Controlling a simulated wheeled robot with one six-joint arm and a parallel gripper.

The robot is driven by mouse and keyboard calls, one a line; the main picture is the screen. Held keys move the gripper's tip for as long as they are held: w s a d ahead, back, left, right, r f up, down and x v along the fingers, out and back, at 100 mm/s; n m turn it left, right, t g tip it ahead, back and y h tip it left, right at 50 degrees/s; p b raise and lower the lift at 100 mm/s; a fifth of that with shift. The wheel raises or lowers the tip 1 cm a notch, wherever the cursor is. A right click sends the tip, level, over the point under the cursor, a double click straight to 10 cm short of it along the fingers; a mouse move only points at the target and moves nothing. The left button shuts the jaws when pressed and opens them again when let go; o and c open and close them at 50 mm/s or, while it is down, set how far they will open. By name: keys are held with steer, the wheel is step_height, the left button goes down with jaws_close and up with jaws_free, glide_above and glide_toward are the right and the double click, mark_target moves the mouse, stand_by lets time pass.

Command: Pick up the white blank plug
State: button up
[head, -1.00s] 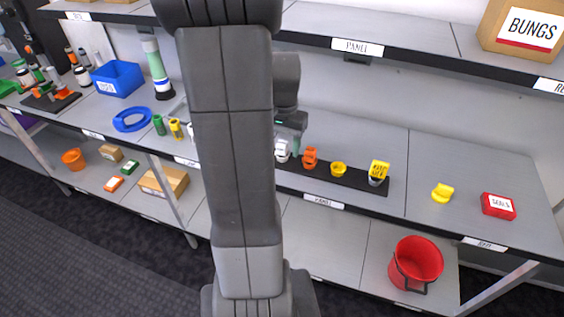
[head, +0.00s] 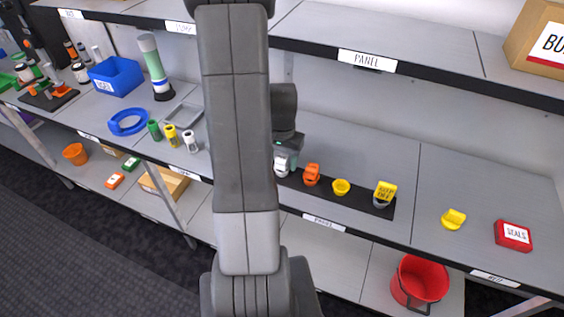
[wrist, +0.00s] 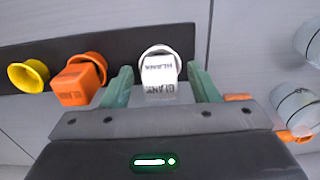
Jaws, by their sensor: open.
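The white blank plug (wrist: 159,72) stands on the black strip in the wrist view, with "BLANK" lettering on its body. My gripper (wrist: 160,85) is open, with one green finger on each side of the plug; whether either touches it I cannot tell. In the head view the white plug (head: 282,164) shows just right of my arm, with my gripper (head: 290,150) over it. My arm hides part of the strip there.
An orange blank plug (wrist: 80,80) sits close to the left finger, with a yellow cup (wrist: 28,75) beyond. The black strip (head: 362,202) also bears a yellow tagged piece (head: 385,192). The shelf above has a front edge (head: 430,72).

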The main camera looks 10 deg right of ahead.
mark_target(282, 157)
steer(key=shift+c, duration=0.4)
steer(key=c, duration=1)
steer(key=shift+r, duration=0.1)
step_height(282, 157, up, 15)
steer(key=p, duration=0.3)
